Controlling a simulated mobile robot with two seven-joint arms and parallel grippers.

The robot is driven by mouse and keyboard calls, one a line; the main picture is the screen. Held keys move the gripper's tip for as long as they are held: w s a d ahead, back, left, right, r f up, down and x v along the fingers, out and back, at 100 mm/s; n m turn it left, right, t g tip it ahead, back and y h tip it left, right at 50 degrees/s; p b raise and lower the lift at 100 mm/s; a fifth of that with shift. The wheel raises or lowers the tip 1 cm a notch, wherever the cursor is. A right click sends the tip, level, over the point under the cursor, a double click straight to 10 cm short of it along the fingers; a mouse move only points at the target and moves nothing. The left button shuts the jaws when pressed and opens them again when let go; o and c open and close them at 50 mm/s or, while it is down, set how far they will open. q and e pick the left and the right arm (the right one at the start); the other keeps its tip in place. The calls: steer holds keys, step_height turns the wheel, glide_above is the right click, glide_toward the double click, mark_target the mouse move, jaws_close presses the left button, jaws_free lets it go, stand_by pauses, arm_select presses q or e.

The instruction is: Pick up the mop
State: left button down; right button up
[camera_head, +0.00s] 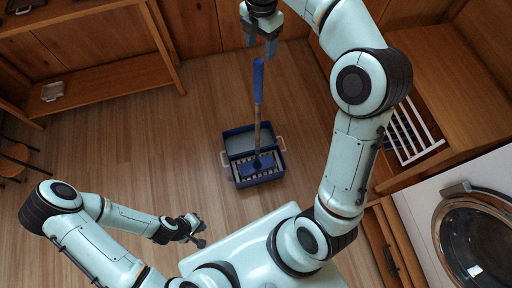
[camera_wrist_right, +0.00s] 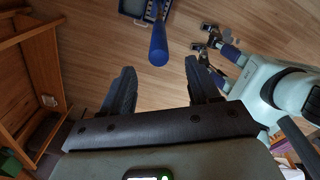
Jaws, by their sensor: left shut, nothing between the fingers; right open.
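The mop (camera_head: 258,82) has a blue grip and a pale shaft, and stands with its blue head in a blue bucket (camera_head: 228,150) on the floor. My right gripper (camera_head: 261,46) is open and empty, near the top end of the mop's grip in the head view. In the right wrist view the mop's blue grip (camera_wrist_right: 158,45) shows beyond and between the open fingers (camera_wrist_right: 160,72), apart from them. My left gripper (camera_head: 201,240) is shut and empty, low and to the left of the bucket. The bucket is cut off at the top of the right wrist view.
A wooden shelf (camera_head: 110,78) stands at the upper left. A wooden bench (camera_head: 455,105) with a white rack (camera_head: 415,140) and a white washing machine (camera_head: 430,205) are at the right. The plank floor around the bucket is clear.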

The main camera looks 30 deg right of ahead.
mark_target(260, 61)
steer(key=f, duration=0.3)
steer(key=shift+s+f+b, duration=0.25)
steer(key=shift+s+b, duration=0.05)
steer(key=shift+w+f, duration=0.25)
steer(key=shift+f, duration=0.65)
steer(key=f+b, duration=0.1)
steer(key=f, duration=0.3)
steer(key=shift+a+f, duration=0.2)
arm_select(q)
steer(key=s+f, duration=0.2)
steer(key=shift+s+f, duration=0.2)
steer(key=shift+f, duration=0.1)
arm_select(e)
steer(key=shift+w, duration=0.1)
